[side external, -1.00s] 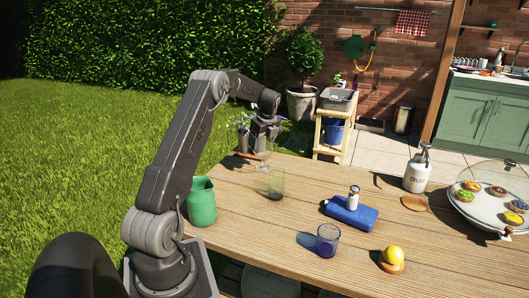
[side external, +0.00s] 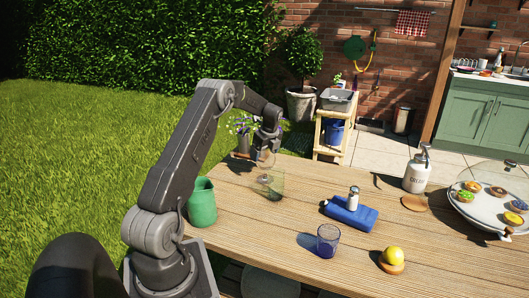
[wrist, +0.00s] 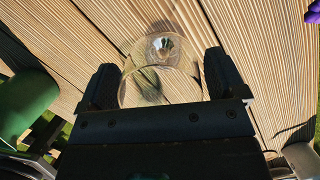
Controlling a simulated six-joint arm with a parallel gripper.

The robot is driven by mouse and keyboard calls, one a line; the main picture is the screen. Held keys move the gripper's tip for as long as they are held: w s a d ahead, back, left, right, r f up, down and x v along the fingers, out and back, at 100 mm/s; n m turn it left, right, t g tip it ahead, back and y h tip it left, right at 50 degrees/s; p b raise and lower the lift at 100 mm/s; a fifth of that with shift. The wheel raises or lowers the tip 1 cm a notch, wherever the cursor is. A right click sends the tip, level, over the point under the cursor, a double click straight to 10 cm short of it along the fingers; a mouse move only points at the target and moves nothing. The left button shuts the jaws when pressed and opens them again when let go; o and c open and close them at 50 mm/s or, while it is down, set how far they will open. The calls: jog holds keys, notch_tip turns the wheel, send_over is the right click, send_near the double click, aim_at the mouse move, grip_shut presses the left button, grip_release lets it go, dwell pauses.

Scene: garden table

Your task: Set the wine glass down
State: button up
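The clear wine glass (wrist: 160,52) shows between the two fingers of my gripper (wrist: 163,78) in the wrist view, its bowl reaching both fingers. In the side view my gripper (side external: 265,151) is low over the far left part of the table, with the wine glass (side external: 265,160) faint below it. I cannot tell whether its foot touches the wood.
A green jug (side external: 202,203) stands at the table's left edge; flowers in a vase (side external: 243,141) are behind my gripper. A blue cloth or case with a small shaker (side external: 352,212), a blue tumbler (side external: 327,241), a lemon (side external: 392,254) and a dispenser (side external: 417,170) stand to the right.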

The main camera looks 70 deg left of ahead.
jog(key=shift+o, duration=0.8)
jog(key=shift+r, duration=0.1)
